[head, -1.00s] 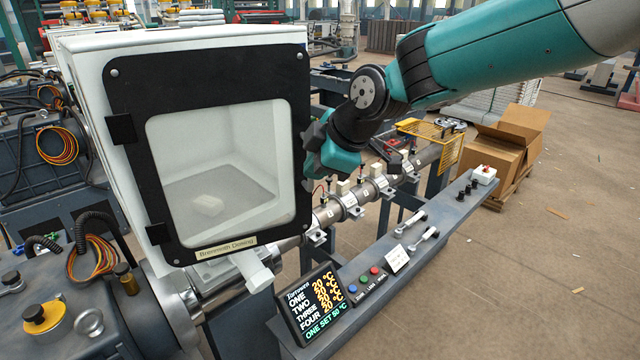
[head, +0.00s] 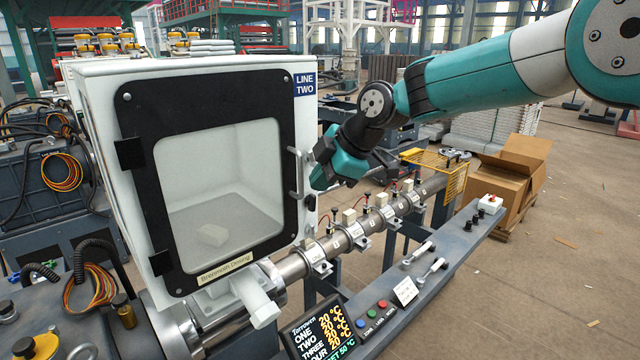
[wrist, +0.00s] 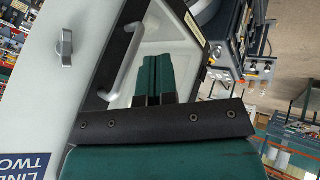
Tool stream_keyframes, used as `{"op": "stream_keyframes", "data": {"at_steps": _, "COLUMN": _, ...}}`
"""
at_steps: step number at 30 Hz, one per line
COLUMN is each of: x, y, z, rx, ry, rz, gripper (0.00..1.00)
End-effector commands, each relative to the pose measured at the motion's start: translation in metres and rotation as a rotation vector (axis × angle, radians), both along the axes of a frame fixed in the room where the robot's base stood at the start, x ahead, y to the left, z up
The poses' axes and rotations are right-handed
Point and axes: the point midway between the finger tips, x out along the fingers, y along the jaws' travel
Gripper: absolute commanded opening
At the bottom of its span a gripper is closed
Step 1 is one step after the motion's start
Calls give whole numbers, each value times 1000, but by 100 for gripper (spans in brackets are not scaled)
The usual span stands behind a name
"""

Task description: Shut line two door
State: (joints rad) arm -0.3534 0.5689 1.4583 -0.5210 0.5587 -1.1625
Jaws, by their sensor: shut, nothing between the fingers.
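The line two door (head: 135,190) is a black frame around a clear window, hinged at the left on a white cabinet (head: 310,130) marked LINE TWO. The door lies against the cabinet's front face or very close to it; I cannot tell whether a small gap remains. Its grey bar handle (head: 297,175) is on the right edge and also shows in the wrist view (wrist: 122,65). A small grey latch (wrist: 66,47) is on the white face beside the door. My gripper (head: 319,174) is beside the handle, its fingers (wrist: 153,80) together and empty in front of the window.
A pale block (head: 213,236) lies inside behind the window. Below runs a steel barrel (head: 345,240) with several fittings. A grey console with a temperature display (head: 322,332) stands in front. A cardboard box (head: 515,175) is at the right, with open floor beyond.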

Motion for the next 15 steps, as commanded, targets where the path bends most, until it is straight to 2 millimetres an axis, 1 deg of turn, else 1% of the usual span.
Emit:
{"op": "stream_keyframes", "data": {"at_steps": 1, "x": -7, "y": -4, "z": -6, "rx": 1, "ry": -3, "rz": 4, "gripper": 0}}
{"op": "stream_keyframes", "data": {"at_steps": 2, "x": -12, "y": -5, "z": -7, "rx": 2, "ry": -4, "rz": 7, "gripper": 0}}
{"op": "stream_keyframes", "data": {"at_steps": 3, "x": -13, "y": -11, "z": 4, "rx": 3, "ry": -6, "rz": 6, "gripper": 0}}
{"op": "stream_keyframes", "data": {"at_steps": 5, "x": -16, "y": -20, "z": 18, "rx": 3, "ry": -9, "rz": 6, "gripper": 0}}
{"op": "stream_keyframes", "data": {"at_steps": 9, "x": -21, "y": -43, "z": 45, "rx": 2, "ry": -6, "rz": -1, "gripper": 0}}
{"op": "stream_keyframes", "data": {"at_steps": 12, "x": -24, "y": -55, "z": 60, "rx": 1, "ry": -5, "rz": -3, "gripper": 0}}
{"op": "stream_keyframes", "data": {"at_steps": 15, "x": -27, "y": -62, "z": 71, "rx": 1, "ry": -2, "rz": -2, "gripper": 0}}
